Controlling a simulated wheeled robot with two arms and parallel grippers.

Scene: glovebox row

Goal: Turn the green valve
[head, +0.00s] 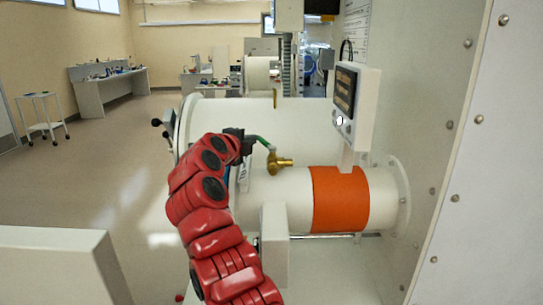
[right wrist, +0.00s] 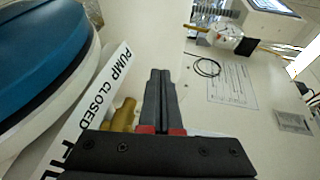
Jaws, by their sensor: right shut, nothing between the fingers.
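The green valve handle (head: 262,141) is a thin green lever on a brass valve body (head: 280,162), which stands on top of the white horizontal cylinder. My right gripper (head: 246,146) is black, on a red arm, and is at the left end of the green lever. I cannot tell whether it touches the lever. In the right wrist view its two fingers (right wrist: 160,75) are together with nothing between them. A brass part (right wrist: 123,115) shows beside the fingers there, partly hidden by the gripper; the green lever is not visible. My left gripper is not in view.
The white cylinder has an orange band (head: 340,199). A display box (head: 354,105) stands above it. A white riveted panel (head: 470,170) closes off the right. A label reading "PUMP CLOSED" (right wrist: 110,85) lies beside the gripper. Open floor (head: 110,180) extends left.

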